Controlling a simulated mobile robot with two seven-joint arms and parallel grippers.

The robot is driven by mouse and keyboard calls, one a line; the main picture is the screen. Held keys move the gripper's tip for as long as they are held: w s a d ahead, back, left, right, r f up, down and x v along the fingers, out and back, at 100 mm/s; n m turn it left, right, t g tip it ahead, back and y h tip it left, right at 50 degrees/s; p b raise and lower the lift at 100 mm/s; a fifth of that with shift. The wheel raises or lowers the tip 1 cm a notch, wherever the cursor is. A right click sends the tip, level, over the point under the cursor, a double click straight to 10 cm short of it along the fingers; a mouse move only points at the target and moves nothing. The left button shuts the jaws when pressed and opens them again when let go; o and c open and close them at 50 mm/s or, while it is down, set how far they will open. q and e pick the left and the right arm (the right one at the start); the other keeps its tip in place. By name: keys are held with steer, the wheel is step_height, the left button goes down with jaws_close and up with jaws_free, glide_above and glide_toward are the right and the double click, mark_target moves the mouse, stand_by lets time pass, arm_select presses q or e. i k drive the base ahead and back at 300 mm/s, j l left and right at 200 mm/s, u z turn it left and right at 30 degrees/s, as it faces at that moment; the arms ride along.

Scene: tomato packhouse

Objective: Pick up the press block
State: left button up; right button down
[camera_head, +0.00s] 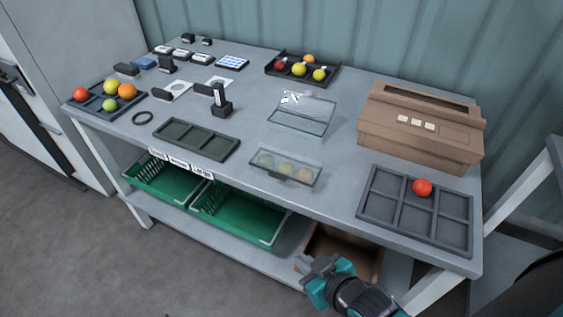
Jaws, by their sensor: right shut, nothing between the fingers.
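I cannot tell for certain which thing is the press block. A black upright block with a side arm (221,103) stands near the middle of the table. A smaller dark block (167,66) stands behind it to the left, and a low dark block (127,69) lies near that. My right gripper (303,264) is shut and empty, low in front of the table's front edge, well apart from these blocks. My left gripper is not in view.
The grey table (330,175) holds a dark compartment tray (418,215) with a red tomato, a brown box (420,128), a clear container of fruit (285,167) and an empty dark tray (196,139). Green crates (238,215) sit on the lower shelf.

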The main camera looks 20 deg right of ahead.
mark_target(168, 66)
steer(key=i+j, duration=0.4)
steer(key=j, duration=0.15)
steer(key=i+j, duration=0.35)
steer(key=j, duration=0.2)
steer(key=i+j, duration=0.4)
steer(key=j, duration=0.15)
